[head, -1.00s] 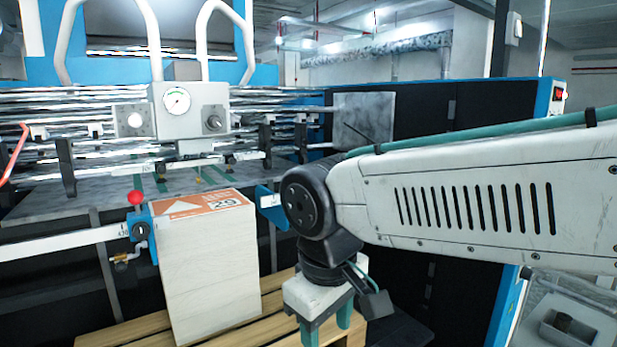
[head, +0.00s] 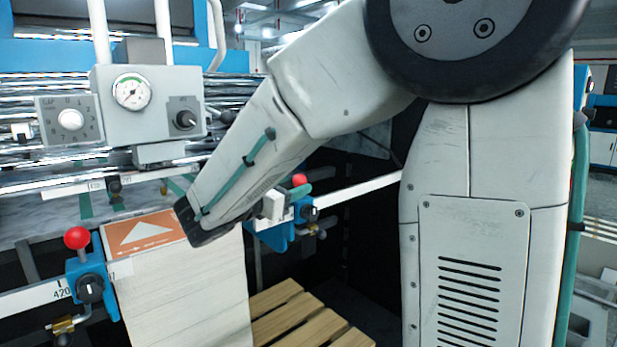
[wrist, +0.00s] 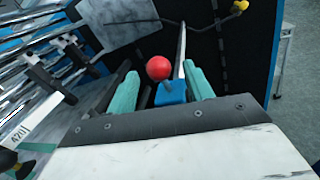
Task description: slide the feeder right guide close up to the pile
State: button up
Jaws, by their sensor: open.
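The pile (head: 185,290) is a tall block of pale sheets with an orange-and-white top sheet (head: 140,232). The feeder right guide (head: 276,236) is a blue block with a red knob (head: 299,180), on a white rail just right of the pile. A small gap seems to part them, but my forearm hides part of it. My gripper (head: 287,197) is at the guide's top. In the wrist view my open gripper (wrist: 162,86) has its teal fingers either side of the red knob (wrist: 159,68) and blue block (wrist: 172,92). I cannot tell if they touch it.
The left guide (head: 90,280), blue with a red knob, stands at the pile's left side. The white rail (head: 362,191) runs on to the right, clear of other guides. A wooden pallet (head: 290,315) lies below. A gauge box (head: 147,105) stands behind the pile.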

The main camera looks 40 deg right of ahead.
aim_at(305, 179)
jog(key=x, duration=0.5)
jog(key=shift+w+d, duration=0.25)
jog(key=shift+d, duration=0.05)
